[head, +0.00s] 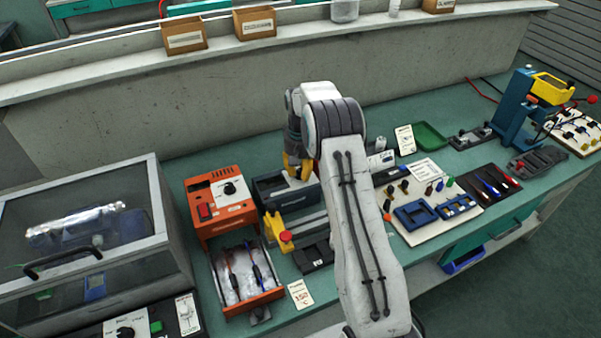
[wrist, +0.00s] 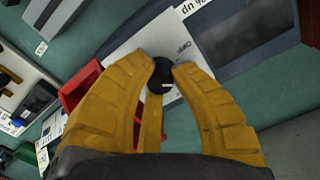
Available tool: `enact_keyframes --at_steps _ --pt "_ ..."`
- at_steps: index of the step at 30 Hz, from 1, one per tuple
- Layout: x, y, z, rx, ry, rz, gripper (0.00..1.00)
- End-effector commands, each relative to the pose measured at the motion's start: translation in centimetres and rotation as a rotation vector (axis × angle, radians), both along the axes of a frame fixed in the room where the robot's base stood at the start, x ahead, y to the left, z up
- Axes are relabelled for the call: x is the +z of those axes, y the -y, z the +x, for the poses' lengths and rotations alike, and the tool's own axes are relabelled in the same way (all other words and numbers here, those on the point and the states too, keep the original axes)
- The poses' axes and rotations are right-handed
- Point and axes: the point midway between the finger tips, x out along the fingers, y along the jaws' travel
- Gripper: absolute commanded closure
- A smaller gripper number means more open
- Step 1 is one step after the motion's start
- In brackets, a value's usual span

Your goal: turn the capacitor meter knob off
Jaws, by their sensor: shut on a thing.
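The capacitor meter (head: 272,190) is a dark grey box on the green bench, right of an orange unit in the head view. In the wrist view its pale panel (wrist: 135,55) fills the upper middle, with a dark screen to the right. The black round knob (wrist: 161,74) with a pale mark sits on this panel. My gripper (wrist: 163,70) has its yellow fingers closed around the knob from both sides. In the head view my gripper (head: 298,166) is at the right part of the meter, and the knob is hidden there.
An orange unit with a dial (head: 228,188) stands close on the left. A yellow clamp with a red knob (head: 281,236) is in front of the meter. A red part (wrist: 80,88) lies close to my left finger. A concrete wall (head: 270,80) rises behind the bench.

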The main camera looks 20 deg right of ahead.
Motion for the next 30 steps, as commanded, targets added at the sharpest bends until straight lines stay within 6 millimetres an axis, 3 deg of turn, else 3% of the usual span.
enact_keyframes --at_steps 15,30 --pt "-0.21 -0.05 -0.04 0.440 -0.002 0.000 1.00" --pt "-0.19 -0.09 -0.06 0.630 -0.003 0.001 1.00"
